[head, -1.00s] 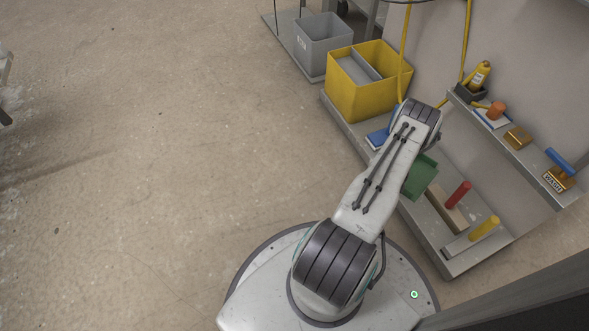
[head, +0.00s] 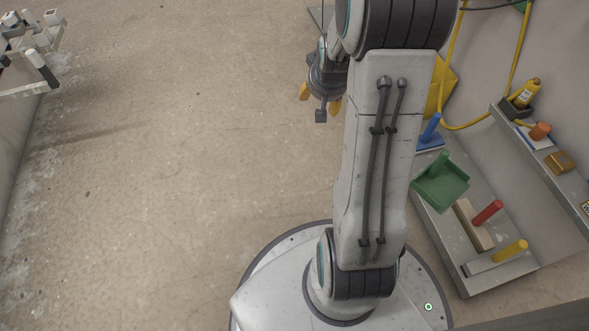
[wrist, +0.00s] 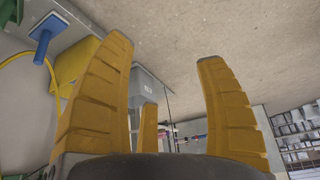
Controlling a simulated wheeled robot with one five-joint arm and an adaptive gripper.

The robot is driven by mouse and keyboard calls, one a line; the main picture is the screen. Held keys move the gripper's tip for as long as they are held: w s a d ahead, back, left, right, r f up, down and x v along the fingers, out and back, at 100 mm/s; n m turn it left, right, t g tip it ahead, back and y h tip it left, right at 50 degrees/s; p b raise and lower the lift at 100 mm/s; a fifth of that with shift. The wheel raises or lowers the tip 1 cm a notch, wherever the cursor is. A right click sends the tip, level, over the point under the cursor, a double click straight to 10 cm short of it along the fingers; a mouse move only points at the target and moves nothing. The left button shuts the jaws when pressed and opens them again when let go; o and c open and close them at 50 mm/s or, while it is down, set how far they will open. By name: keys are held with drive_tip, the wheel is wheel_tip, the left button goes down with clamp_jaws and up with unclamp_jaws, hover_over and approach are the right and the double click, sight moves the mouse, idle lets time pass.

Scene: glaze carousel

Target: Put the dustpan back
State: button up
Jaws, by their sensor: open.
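The green dustpan (head: 441,187) lies on the low grey shelf at the right in the head view, its green handle pointing up and back. It sits between a blue-handled tool and a red-handled brush. My gripper (head: 320,100) is raised over the floor, left of the shelf and apart from the dustpan. Its yellow fingers are spread and empty in the wrist view (wrist: 168,75). A bit of green at the wrist view's left edge may be the dustpan; I cannot tell.
The low shelf (head: 455,265) also holds a blue-handled tool (head: 430,133), a red-handled brush (head: 486,213) and a yellow-handled tool (head: 510,251). A yellow bin (head: 440,88) is partly hidden by my arm. An upper ledge holds a yellow bottle (head: 527,93). The floor at left is clear.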

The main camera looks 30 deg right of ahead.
drive_tip(key=s+a+r+n+g+y, duration=0.1)
drive_tip(key=s+a+r, duration=0.25)
drive_tip(key=a, duration=0.25)
drive_tip(key=s+a+r+n+y, duration=0.1)
drive_tip(key=s+a+r+n, duration=0.1)
drive_tip(key=s+a, duration=0.35)
drive_tip(key=s+a+r+n+g, duration=0.2)
drive_tip(key=s+a, duration=0.6)
drive_tip(key=s, duration=0.3)
drive_tip(key=shift+s+a+y, duration=0.15)
drive_tip(key=shift+a+y, duration=0.1)
drive_tip(key=shift+y, duration=0.15)
drive_tip(key=shift+r, duration=0.15)
